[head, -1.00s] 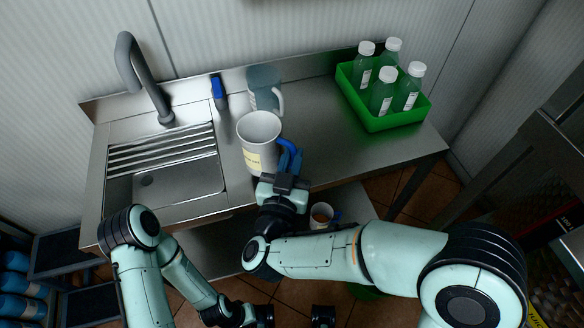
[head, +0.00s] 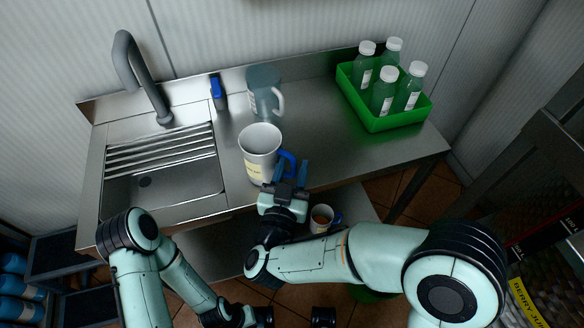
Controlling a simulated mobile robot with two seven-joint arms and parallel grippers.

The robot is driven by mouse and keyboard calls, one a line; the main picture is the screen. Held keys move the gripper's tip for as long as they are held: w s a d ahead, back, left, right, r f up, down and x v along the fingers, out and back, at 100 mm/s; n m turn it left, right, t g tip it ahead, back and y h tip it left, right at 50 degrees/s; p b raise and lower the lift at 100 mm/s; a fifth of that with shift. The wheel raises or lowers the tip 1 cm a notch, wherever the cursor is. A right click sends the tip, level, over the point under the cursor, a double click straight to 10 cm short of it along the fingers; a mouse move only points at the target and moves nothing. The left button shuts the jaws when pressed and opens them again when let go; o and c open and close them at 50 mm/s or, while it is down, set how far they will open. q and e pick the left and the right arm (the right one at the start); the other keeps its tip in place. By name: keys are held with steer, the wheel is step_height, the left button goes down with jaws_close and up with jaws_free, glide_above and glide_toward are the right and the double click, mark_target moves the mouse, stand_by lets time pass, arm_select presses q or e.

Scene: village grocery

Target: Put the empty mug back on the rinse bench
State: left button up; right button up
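A white mug (head: 258,145) with a blue handle and a pale yellow label stands upright on the steel rinse bench (head: 335,160), near its front edge and right of the sink. Its visible interior looks empty. My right gripper (head: 291,172) is in front of the handle, its two blue fingers apart with nothing seen between them. Whether a finger still touches the handle is unclear. My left gripper (head: 262,317) is low at the bottom edge, partly cut off; its opening cannot be made out.
A blue-grey mug (head: 262,88) with a white handle stands behind. A green crate (head: 396,121) of bottles is at the back right. A mug (head: 320,217) with brown contents sits below the bench. The sink (head: 165,187) and tap (head: 140,72) are left; the bench's right front is clear.

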steer(key=shift+r, duration=0.3)
steer(key=s+a, duration=0.2)
steer(key=s, duration=0.9)
steer(key=shift+s+a+f, duration=0.15)
steer(key=shift+s+f, duration=0.05)
steer(key=shift+s, duration=0.2)
